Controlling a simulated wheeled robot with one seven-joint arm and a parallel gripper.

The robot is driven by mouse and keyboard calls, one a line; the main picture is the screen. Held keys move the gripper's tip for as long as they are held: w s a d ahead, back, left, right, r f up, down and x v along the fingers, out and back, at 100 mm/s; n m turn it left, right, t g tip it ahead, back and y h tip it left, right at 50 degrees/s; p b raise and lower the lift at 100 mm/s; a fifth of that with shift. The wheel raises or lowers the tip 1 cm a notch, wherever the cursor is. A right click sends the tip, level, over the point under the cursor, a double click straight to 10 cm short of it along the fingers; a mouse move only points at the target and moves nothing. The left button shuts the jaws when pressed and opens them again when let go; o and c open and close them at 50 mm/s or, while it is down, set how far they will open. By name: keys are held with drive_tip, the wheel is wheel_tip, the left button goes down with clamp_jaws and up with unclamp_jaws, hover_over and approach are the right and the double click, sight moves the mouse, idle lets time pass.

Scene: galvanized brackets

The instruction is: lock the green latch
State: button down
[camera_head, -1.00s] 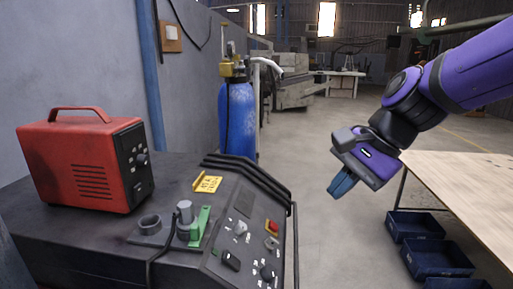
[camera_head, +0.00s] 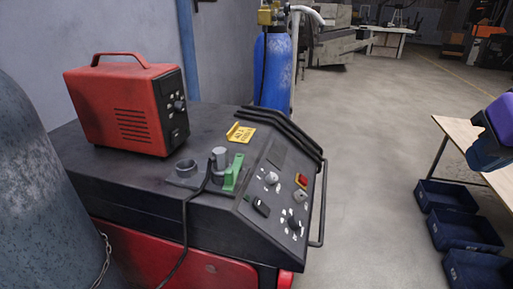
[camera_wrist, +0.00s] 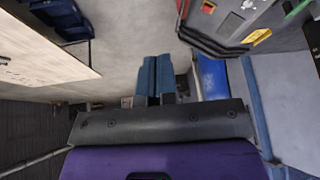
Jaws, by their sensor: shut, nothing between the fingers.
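In the wrist view my gripper (camera_wrist: 156,62) shows two blue fingers side by side, shut and empty, over open floor. In the head view only part of my arm shows at the right edge, well apart from the latch. The latch is not clear in the wrist view.
A red box with a handle (camera_head: 125,105) stands on the machine. A blue cylinder (camera_head: 272,72) is behind, a grey tank (camera_head: 40,190) at left, a wooden table (camera_head: 465,140) and blue bins (camera_head: 463,232) at right.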

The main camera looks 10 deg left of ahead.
drive_tip(key=w+a+f+n+y, duration=0.1)
drive_tip(key=w+a, duration=0.2)
drive_tip(key=a, duration=0.4)
drive_tip(key=w+a+f+y, duration=0.2)
drive_tip(key=w+a, duration=0.2)
drive_tip(key=a, duration=0.4)
drive_tip(key=g+y, duration=0.1)
drive_tip(key=y, duration=0.1)
approach(235, 180)
wheel_tip(235, 180, down, 4)
drive_tip(key=w, duration=0.2)
drive_tip(key=shift+a+f, duration=0.15)
drive_tip(key=shift+a, duration=1.15)
